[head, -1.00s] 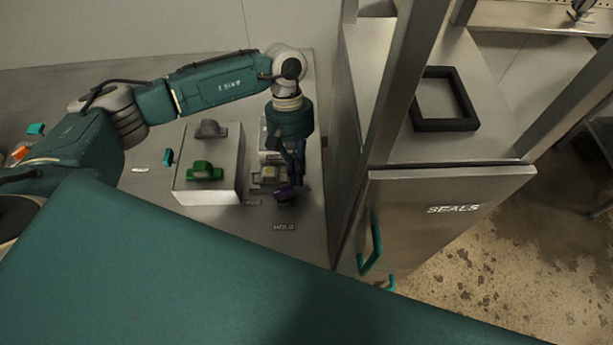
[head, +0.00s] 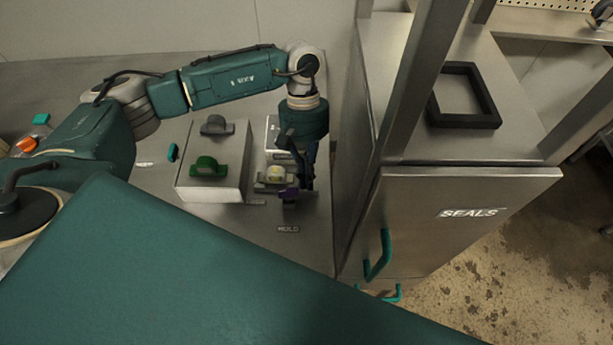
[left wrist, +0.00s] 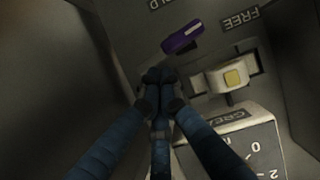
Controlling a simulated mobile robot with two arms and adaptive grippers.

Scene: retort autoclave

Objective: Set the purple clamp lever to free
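The purple clamp lever (left wrist: 182,38) lies just beyond my fingertips in the left wrist view, between the HOLD label (left wrist: 160,3) and the FREE label (left wrist: 240,18). Its right end points roughly toward FREE. In the head view the lever (head: 288,194) is partly hidden by my left gripper (head: 302,188), which reaches down over it. In the left wrist view the fingers of my left gripper (left wrist: 158,76) are together with nothing seen between them. A small gap shows between the fingertips and the lever; whether they touch is unclear. My right gripper is not in view.
A white block with a yellow top (left wrist: 232,74) sits close right of my fingers. A box with a green handle (head: 209,167) and a grey handle (head: 216,125) stands left of the gripper. The steel SEALS cabinet (head: 450,230) rises close on the right.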

